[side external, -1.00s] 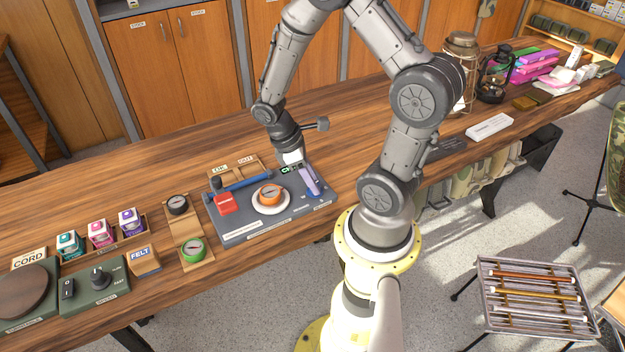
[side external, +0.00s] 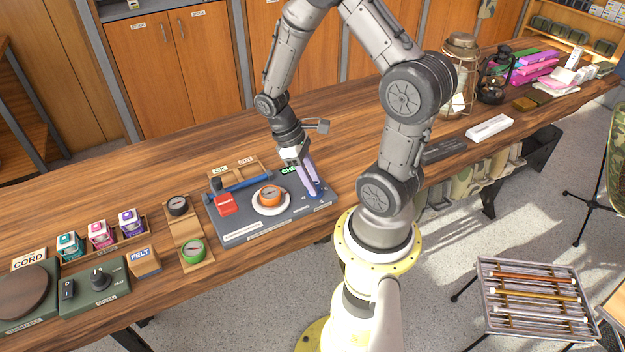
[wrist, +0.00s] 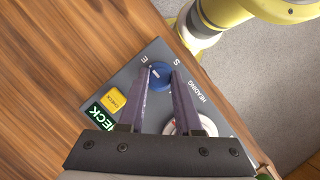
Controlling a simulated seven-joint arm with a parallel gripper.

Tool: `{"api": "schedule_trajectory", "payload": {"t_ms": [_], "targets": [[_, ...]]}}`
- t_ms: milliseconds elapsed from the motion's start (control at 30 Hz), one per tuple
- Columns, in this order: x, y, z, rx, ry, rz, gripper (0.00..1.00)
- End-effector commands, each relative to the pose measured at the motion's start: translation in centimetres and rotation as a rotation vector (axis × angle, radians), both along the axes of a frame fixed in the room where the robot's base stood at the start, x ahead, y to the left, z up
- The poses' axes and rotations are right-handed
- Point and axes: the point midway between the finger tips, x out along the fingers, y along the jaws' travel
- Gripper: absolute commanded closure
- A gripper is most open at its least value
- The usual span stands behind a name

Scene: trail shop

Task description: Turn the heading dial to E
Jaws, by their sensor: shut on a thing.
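The heading dial (wrist: 161,76) is a small blue round knob on the grey panel (wrist: 152,54). In the wrist view, my gripper (wrist: 163,73) is shut on it, one purple finger on each side. The letter E (wrist: 144,59) is printed beside the dial at upper left, and S (wrist: 177,62) at upper right. The dial's pointer is too small to read. In the side view, my gripper (side external: 314,194) reaches down to the panel's right end, and the fingers mostly hide the dial.
A yellow button (wrist: 115,101) and a green-lettered CHECK display (wrist: 105,108) are close to the fingers. An orange compass (side external: 270,194) sits on a white disc left of my gripper. A red block (side external: 224,204) and blue bar (side external: 238,187) are farther left on the panel.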

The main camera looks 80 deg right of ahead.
Motion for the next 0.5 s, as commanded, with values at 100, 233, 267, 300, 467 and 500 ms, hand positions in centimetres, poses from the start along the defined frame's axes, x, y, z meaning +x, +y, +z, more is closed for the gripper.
{"api": "schedule_trajectory", "payload": {"t_ms": [100,233,267,300,467,500], "targets": [[0.02,0.03,-0.09,0.000,-0.001,0.001,1.00],[0.01,0.03,-0.08,0.000,-0.001,0.001,0.47],[0.00,0.02,-0.07,0.001,-0.001,0.002,0.42],[0.00,0.02,-0.07,0.001,-0.001,0.002,0.37],[0.01,0.01,-0.04,0.000,0.000,0.002,0.37],[0.00,0.01,-0.03,0.000,0.000,0.002,0.37]]}}
